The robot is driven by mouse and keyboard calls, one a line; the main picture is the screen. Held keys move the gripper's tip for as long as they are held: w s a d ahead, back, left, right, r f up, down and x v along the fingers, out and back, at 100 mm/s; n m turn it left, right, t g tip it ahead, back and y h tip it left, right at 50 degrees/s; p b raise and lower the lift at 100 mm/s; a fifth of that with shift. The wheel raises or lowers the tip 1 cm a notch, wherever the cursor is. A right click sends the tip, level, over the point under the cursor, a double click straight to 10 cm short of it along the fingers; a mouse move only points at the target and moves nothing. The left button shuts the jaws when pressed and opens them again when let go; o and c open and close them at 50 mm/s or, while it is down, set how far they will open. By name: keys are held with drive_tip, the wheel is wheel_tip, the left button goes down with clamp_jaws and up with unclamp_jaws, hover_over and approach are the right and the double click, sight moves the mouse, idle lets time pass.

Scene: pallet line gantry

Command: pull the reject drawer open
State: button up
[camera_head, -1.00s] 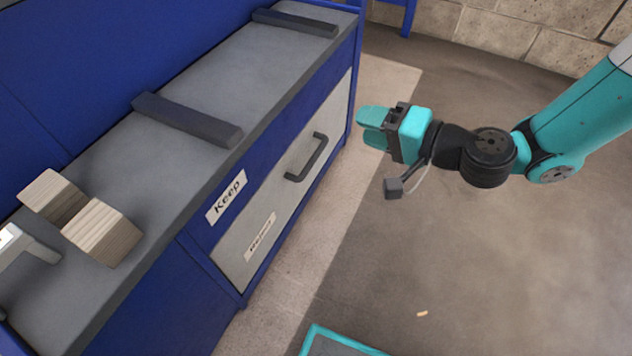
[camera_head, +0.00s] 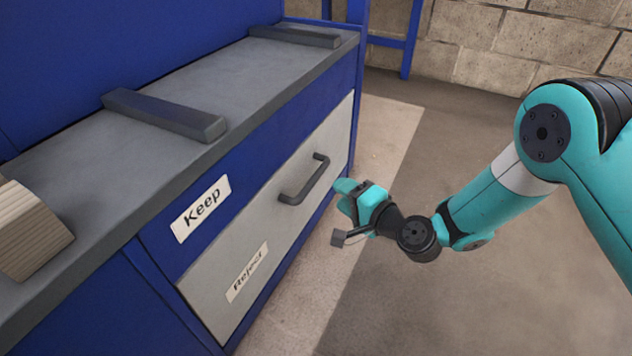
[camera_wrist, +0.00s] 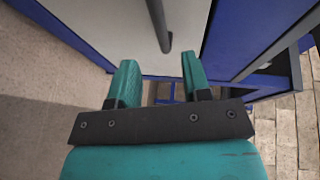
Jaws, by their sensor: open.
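The reject drawer (camera_head: 235,262) has a light grey front with a "Reject" label (camera_head: 247,272) and is shut in the blue bench. Its dark bar handle (camera_head: 305,180) sits on the upper part of the front. My gripper (camera_head: 343,192) is just right of the handle in the head view, apart from it. In the wrist view the two teal fingers of my gripper (camera_wrist: 158,80) are spread with nothing between them. The handle (camera_wrist: 160,25) shows ahead, beyond the fingertips, near the top edge in that view.
A "Keep" label (camera_head: 201,207) is on the blue band above the drawer. The grey bench top (camera_head: 215,75) holds dark bars (camera_head: 165,113) and a wooden block (camera_head: 28,232). The floor in front of the drawer is clear. A block wall stands behind.

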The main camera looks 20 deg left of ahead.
sight(316, 175)
drive_tip(key=b+x, duration=0.3)
drive_tip(key=x, duration=0.6)
drive_tip(key=shift+a+f+b, duration=0.1)
drive_tip(key=shift+a+b, duration=0.05)
drive_tip(key=shift+b, duration=0.2)
drive_tip(key=shift+w+a, duration=0.25)
drive_tip(key=shift+a, duration=0.05)
drive_tip(key=shift+c, duration=0.4)
clamp_jaws()
